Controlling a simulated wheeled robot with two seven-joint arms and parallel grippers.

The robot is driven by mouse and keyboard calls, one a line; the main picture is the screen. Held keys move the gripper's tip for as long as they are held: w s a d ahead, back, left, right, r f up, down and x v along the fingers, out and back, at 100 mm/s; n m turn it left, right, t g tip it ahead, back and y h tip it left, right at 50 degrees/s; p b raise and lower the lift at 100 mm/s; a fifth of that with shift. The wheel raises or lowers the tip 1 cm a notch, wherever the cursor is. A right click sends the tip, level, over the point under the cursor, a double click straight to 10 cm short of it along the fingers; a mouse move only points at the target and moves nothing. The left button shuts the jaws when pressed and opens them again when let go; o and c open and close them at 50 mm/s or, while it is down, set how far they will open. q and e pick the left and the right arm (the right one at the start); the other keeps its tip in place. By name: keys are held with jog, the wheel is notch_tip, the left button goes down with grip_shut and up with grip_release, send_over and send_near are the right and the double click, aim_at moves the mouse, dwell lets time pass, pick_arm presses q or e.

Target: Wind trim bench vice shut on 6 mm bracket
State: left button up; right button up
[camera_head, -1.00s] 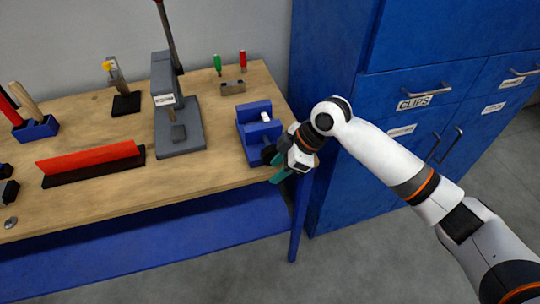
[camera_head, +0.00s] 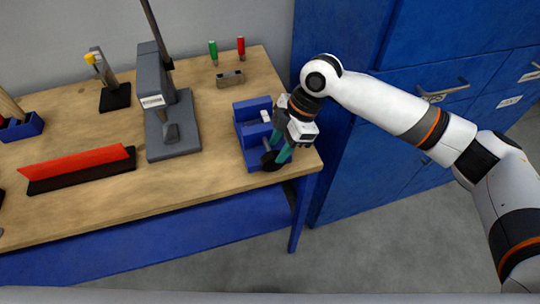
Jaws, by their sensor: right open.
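The blue bench vice (camera_head: 250,128) stands near the right front corner of the wooden bench (camera_head: 215,185). A small pale piece (camera_head: 265,116) shows at its jaws, perhaps the bracket; its thickness is too small to tell. A dark round part (camera_head: 271,161), seemingly the vice's handle end, is at its front. My right gripper (camera_head: 278,158) is open with green fingers pointing down at this dark part, one finger to each side as seen here. Whether the fingers touch it I cannot tell. My left gripper is not in view.
A grey press (camera_head: 173,130) stands left of the vice. A red strip on a black base (camera_head: 78,167) lies further left. A small metal block (camera_head: 230,78) and green (camera_head: 213,52) and red (camera_head: 241,47) handled tools are behind. Blue cabinets (camera_head: 400,175) stand close on the right.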

aim_at(274, 154)
jog(key=shift+p+x, duration=0.45)
jog(key=shift+x, duration=2.65)
jog(key=shift+w, duration=0.15)
jog(key=shift+c, duration=0.3)
grip_shut()
